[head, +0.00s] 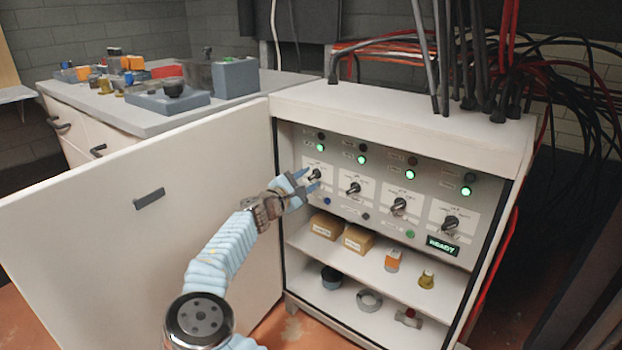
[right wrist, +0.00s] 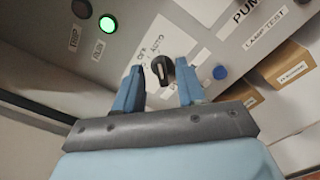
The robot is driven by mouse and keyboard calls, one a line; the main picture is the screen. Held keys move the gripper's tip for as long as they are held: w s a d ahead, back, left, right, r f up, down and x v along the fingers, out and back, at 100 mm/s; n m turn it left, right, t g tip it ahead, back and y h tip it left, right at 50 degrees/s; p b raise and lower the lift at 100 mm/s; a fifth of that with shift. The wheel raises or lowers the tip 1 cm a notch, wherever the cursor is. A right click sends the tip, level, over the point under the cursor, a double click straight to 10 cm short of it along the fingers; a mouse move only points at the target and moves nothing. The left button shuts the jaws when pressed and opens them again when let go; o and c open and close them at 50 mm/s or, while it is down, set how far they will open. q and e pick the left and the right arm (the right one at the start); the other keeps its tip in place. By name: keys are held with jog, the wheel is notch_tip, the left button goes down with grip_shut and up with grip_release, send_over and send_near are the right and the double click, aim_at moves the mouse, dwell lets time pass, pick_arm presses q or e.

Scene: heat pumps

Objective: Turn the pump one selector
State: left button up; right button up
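The control panel (head: 385,160) in the open cabinet has a row of several black selectors on white plates. The leftmost selector (head: 315,174) is at my right gripper (head: 309,180). In the right wrist view this black selector (right wrist: 160,70) sits between the two blue fingers of the right gripper (right wrist: 159,78), with OFF and AUTO lettering beside it. The fingers are apart, one on each side of the knob, with gaps visible. A plate with cropped PUM lettering (right wrist: 243,12) is at the upper right there. My left gripper is not in view.
The open cabinet door (head: 140,235) stands to the left of my right arm. Green lamps (head: 320,147) are lit above the selectors. Boxes (head: 326,225) and small parts lie on shelves below. A cluttered grey bench (head: 215,115) is behind the door.

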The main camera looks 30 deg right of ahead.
jog(key=v, duration=1.1)
jog(key=shift+s+a, duration=0.15)
jog(key=shift+a, duration=0.15)
jog(key=shift+f, duration=0.1)
